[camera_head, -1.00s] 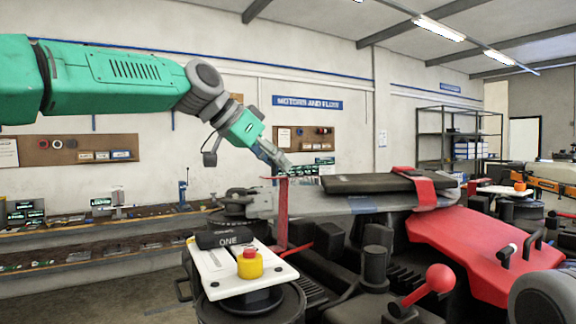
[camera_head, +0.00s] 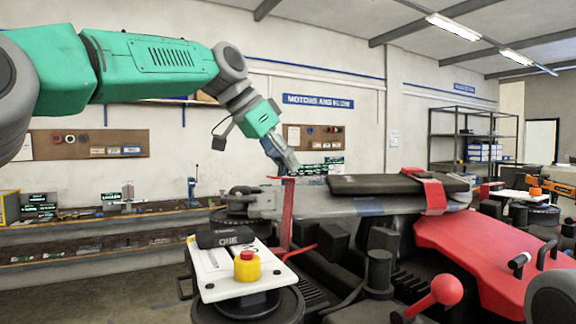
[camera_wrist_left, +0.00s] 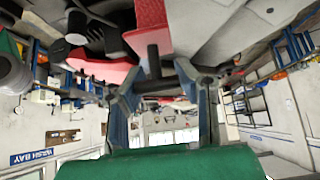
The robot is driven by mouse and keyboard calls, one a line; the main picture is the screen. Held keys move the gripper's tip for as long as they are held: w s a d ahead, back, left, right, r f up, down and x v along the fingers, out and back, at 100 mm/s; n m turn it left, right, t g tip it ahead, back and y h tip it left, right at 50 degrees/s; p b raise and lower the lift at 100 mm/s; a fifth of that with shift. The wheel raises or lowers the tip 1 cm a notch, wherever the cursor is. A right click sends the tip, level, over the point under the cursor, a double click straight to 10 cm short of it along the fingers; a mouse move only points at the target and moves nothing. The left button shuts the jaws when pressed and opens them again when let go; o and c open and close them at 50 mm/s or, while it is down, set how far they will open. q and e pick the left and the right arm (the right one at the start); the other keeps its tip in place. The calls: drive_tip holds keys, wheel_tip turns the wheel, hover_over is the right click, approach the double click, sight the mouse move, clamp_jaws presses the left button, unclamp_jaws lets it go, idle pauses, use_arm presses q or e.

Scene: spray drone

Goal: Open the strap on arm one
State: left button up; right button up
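A red strap (camera_head: 286,215) stands upright around the grey arm (camera_head: 330,204) of the drone, near the end by the black block marked ONE (camera_head: 226,237). My left gripper (camera_head: 286,168) points down at the strap's top end from above. In the left wrist view, the gripper's two fingers (camera_wrist_left: 162,70) are spread apart. The red strap (camera_wrist_left: 150,15) with its dark end piece shows just beyond and between the fingertips. I cannot tell whether a finger touches it. My right gripper is not in view.
A second red strap (camera_head: 431,190) crosses the black slab (camera_head: 375,185) on the drone. A yellow and red button (camera_head: 247,266) sits on a white plate in front. A red ball-ended lever (camera_head: 446,289) stands at the lower right. Open air lies left of the gripper.

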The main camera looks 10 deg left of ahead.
use_arm(q)
drive_tip(key=o, duration=0.4)
drive_tip(key=shift+a+r, duration=0.25)
drive_tip(key=shift+r, duration=0.25)
drive_tip(key=shift+o, duration=0.2)
drive_tip(key=shift+a+f, duration=0.1)
drive_tip(key=shift+f, duration=0.15)
drive_tip(key=shift+r, duration=0.35)
drive_tip(key=v, duration=1.1)
drive_tip(key=shift+a, duration=0.35)
drive_tip(key=shift+s+d, duration=0.1)
drive_tip(key=shift+s, duration=0.05)
drive_tip(key=shift+d, duration=0.2)
